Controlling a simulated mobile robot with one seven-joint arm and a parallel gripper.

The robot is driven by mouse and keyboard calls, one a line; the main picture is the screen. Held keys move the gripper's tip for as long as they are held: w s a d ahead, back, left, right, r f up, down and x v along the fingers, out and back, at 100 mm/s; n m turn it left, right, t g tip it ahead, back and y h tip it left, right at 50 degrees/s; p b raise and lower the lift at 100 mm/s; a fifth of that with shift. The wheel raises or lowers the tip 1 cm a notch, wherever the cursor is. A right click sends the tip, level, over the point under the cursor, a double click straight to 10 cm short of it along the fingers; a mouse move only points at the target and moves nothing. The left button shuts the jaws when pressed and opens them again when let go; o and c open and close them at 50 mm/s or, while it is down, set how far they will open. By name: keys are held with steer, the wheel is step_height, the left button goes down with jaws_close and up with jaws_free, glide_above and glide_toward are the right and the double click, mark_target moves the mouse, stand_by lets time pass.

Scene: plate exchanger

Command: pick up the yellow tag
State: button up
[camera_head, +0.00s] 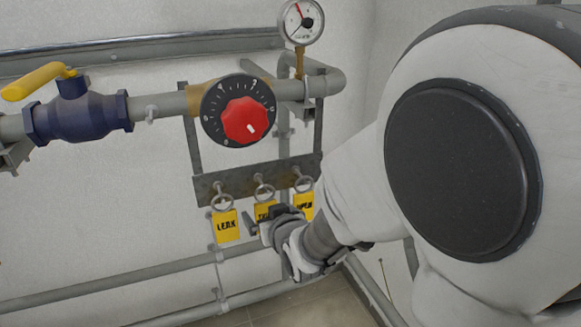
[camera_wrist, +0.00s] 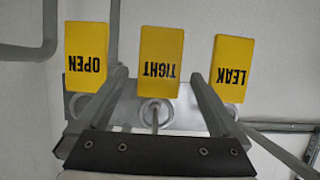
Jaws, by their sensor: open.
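Three yellow tags hang in a row by rings from a grey metal plate. In the head view the LEAK tag (camera_head: 227,226) is at left, the middle one (camera_head: 263,209) is partly hidden by my gripper (camera_head: 266,224), and the OPEN tag (camera_head: 303,206) is at right, partly covered by my arm. In the wrist view they appear upside down: OPEN (camera_wrist: 86,58), TIGHT (camera_wrist: 160,60) and LEAK (camera_wrist: 231,68). My open gripper (camera_wrist: 158,78) points at the TIGHT tag, with one finger to each side of it. I cannot tell how near the fingertips are to it.
The hanger plate (camera_head: 240,182) sits below a red knob (camera_head: 245,119) on a black dial. A gauge (camera_head: 300,22), a blue valve (camera_head: 85,112) with a yellow handle and grey pipes (camera_head: 110,280) surround it. The neighbouring tags are close to my fingers.

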steer(key=shift+x, duration=2.5)
steer(key=shift+c, duration=0.2)
steer(key=c, duration=1.4)
steer(key=shift+s+d, duration=0.1)
steer(key=shift+s+d+r, duration=0.25)
steer(key=shift+s+r, duration=0.3)
steer(key=shift+r, duration=0.2)
steer(key=b, duration=0.2)
glide_toward(266, 208)
steer(key=shift+s+d+r+b, duration=0.15)
steer(key=shift+s+r+b, duration=0.2)
steer(key=shift+r, duration=0.1)
steer(key=shift+s+d+r+b, duration=0.15)
steer(key=shift+s+r+b, duration=0.15)
steer(key=shift+r, duration=0.2)
